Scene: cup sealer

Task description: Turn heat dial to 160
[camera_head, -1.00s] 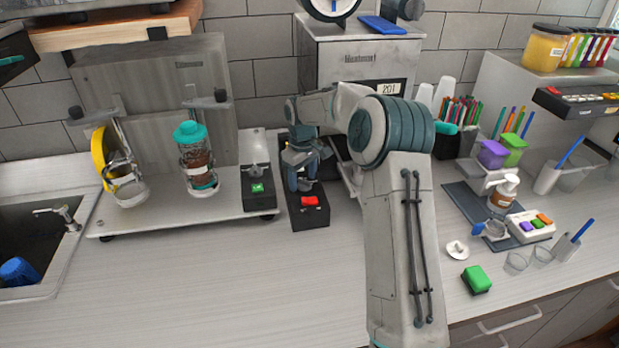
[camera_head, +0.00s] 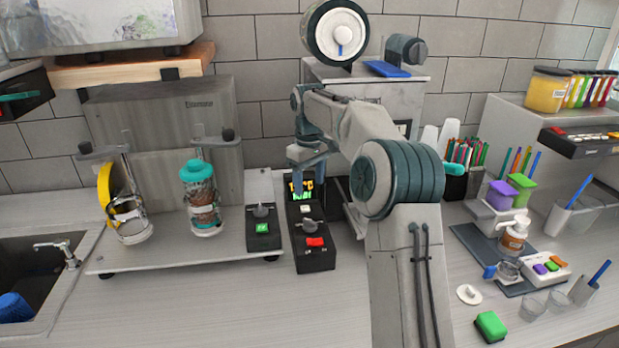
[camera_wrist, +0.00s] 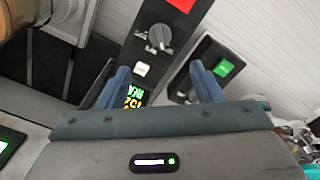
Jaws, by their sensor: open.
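The heat dial (camera_head: 309,225) is a grey knob on the black control box (camera_head: 315,258). In the wrist view the dial (camera_wrist: 159,37) is near the top, with small markings around it. A lit display (camera_head: 301,187) at the box's back end shows orange digits over green text. In the wrist view the display (camera_wrist: 134,95) is upside down and partly hidden by a finger; its digits look like 152. My gripper (camera_wrist: 160,78) is open, its blue fingers apart and empty, with the dial beyond them and not between them. In the head view it is above the box's back end.
A red button (camera_head: 316,242) and a white button (camera_head: 305,208) are on the same box. A second box with a knob and green button (camera_head: 262,228) stands close left. Front counter is clear.

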